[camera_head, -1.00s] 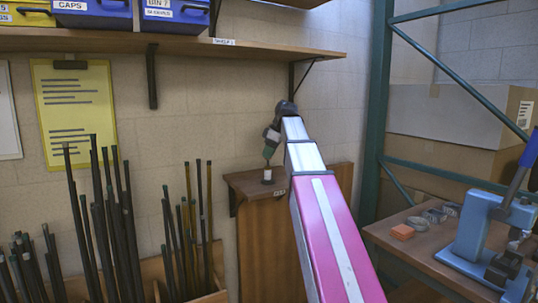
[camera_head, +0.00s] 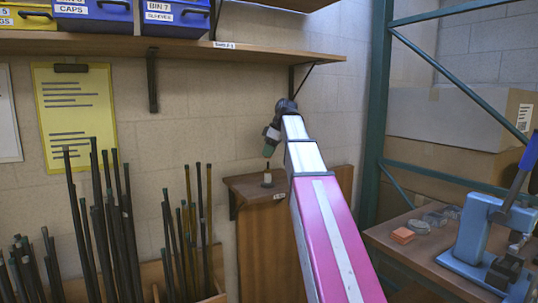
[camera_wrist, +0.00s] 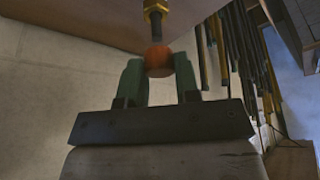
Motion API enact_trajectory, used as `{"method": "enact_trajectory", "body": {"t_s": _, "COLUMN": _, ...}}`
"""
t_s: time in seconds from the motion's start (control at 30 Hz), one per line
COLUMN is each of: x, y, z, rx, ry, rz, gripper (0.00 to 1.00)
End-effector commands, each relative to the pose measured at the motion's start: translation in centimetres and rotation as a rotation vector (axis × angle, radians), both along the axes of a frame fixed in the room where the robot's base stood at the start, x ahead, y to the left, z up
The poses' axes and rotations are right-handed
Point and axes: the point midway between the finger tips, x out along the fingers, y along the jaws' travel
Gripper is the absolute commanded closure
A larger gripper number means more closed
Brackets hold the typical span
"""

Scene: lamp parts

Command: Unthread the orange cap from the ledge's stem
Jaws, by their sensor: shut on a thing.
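The orange cap (camera_wrist: 158,60) is round and a little blurred in the wrist view. It sits between the green fingertips of my gripper (camera_wrist: 158,72), which is shut on it. In line with the cap is the stem (camera_wrist: 155,14), with a brass nut and a thin end pointing at the cap. I cannot tell whether the stem's end still touches the cap. In the head view my gripper (camera_head: 268,151) points down above the stem (camera_head: 267,178), which stands upright on the wooden ledge (camera_head: 245,187). A gap shows between them there; the cap is too small to make out.
Dark rods (camera_head: 120,215) stand in a wooden bin left of the ledge. A shelf (camera_head: 180,42) with blue bins runs above. A green rack post (camera_head: 376,110) and a bench with a blue press (camera_head: 475,235) are at the right.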

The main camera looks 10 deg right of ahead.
Motion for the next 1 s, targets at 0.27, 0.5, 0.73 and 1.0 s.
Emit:
{"method": "enact_trajectory", "body": {"t_s": 0.27, "x": 0.0, "y": 0.0, "z": 0.7, "rx": 0.0, "ry": 0.0, "rz": 0.0, "gripper": 0.98}}
{"method": "enact_trajectory", "body": {"t_s": 0.5, "x": 0.0, "y": 0.0, "z": 0.9, "rx": 0.0, "ry": 0.0, "rz": 0.0, "gripper": 0.98}}
{"method": "enact_trajectory", "body": {"t_s": 0.73, "x": 0.1, "y": 0.0, "z": 2.2, "rx": 0.001, "ry": -0.001, "rz": 0.0, "gripper": 0.98}}
{"method": "enact_trajectory", "body": {"t_s": 1.0, "x": 0.1, "y": 0.0, "z": 4.1, "rx": 0.0, "ry": 0.0, "rz": 0.0, "gripper": 0.98}}
